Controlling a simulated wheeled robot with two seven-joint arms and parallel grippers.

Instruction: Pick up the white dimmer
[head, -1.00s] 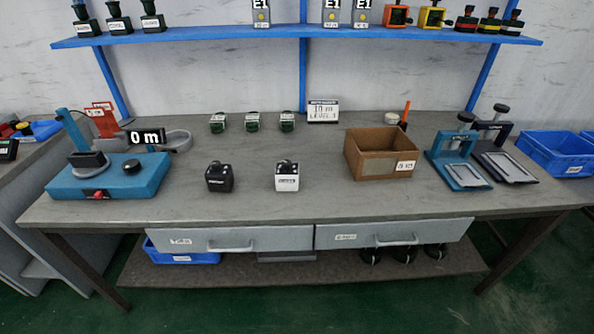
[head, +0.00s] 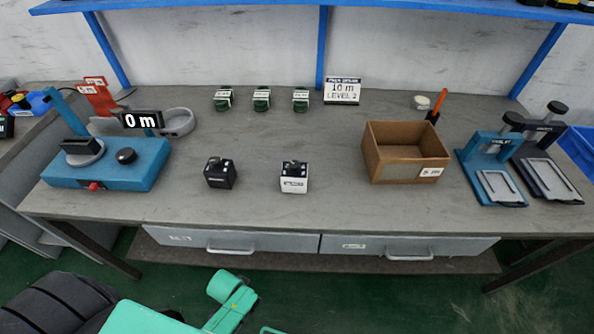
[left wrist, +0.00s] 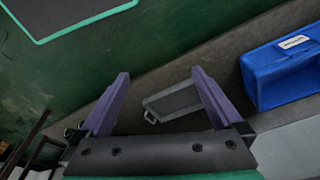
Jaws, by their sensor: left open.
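The white dimmer (head: 294,177) is a small white block with a dark top. It stands on the grey workbench (head: 330,210), near the middle front in the head view. A similar black dimmer (head: 220,173) stands to its left. My left gripper (left wrist: 160,92) shows in the left wrist view with its two purple fingers apart and nothing between them. It faces the lower shelf and floor, away from the dimmer. In the head view only part of my green arm shows at the bottom left. My right gripper is not in view.
A blue machine (head: 107,165) stands at the left and an open brown box (head: 405,152) at the right. Several green-black parts (head: 261,99) line the back. Two presses (head: 490,170) stand at the right end. A blue bin (left wrist: 285,75) shows in the wrist view. Bench space around the dimmer is clear.

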